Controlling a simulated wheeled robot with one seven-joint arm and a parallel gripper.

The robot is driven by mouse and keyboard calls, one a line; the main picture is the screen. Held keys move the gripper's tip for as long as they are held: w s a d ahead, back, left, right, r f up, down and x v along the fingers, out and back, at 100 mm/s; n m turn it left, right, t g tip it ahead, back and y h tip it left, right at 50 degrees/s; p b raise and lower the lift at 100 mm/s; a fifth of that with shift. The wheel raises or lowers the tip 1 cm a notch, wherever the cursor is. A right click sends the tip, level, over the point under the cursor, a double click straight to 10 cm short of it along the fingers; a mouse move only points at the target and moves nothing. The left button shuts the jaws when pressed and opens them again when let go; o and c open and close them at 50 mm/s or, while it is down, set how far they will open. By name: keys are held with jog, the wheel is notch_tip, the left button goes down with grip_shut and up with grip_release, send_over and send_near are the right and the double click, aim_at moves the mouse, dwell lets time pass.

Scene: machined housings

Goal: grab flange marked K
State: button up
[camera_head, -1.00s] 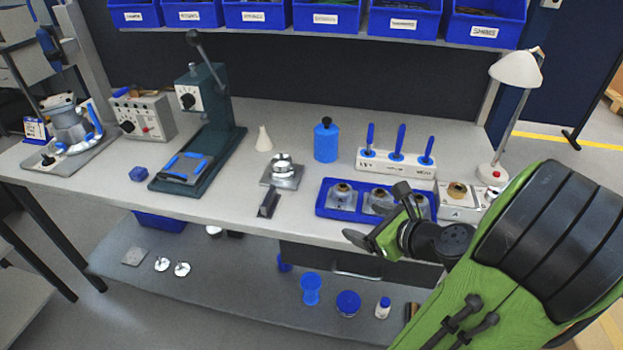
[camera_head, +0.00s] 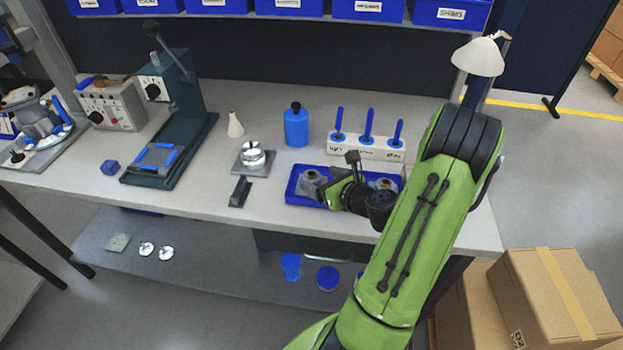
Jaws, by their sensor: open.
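The blue tray (camera_head: 295,189) near the bench's front edge holds grey flanges with brassy round centres. The left flange (camera_head: 311,182) shows beside my gripper, and the right flange (camera_head: 387,184) shows partly behind my arm. The middle of the tray is hidden by my gripper and wrist. No letter K is readable on any flange. My gripper (camera_head: 333,182) is open over the tray, close to the left flange. I cannot tell whether it touches anything.
A white rack with blue-handled tools (camera_head: 368,145) stands behind the tray, and a blue bottle (camera_head: 296,127) stands behind left. A metal part on a plate (camera_head: 253,157) and a dark block (camera_head: 240,192) lie left. Cardboard boxes (camera_head: 545,295) stand at lower right.

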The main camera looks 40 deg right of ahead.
aim_at(312, 174)
jog(key=x, duration=0.5)
jog(key=shift+w+d+f, duration=0.1)
jog(key=shift+w, duration=0.15)
jog(key=shift+s, duration=0.1)
jog(key=shift+c, duration=0.6)
jog(key=c, duration=1.3)
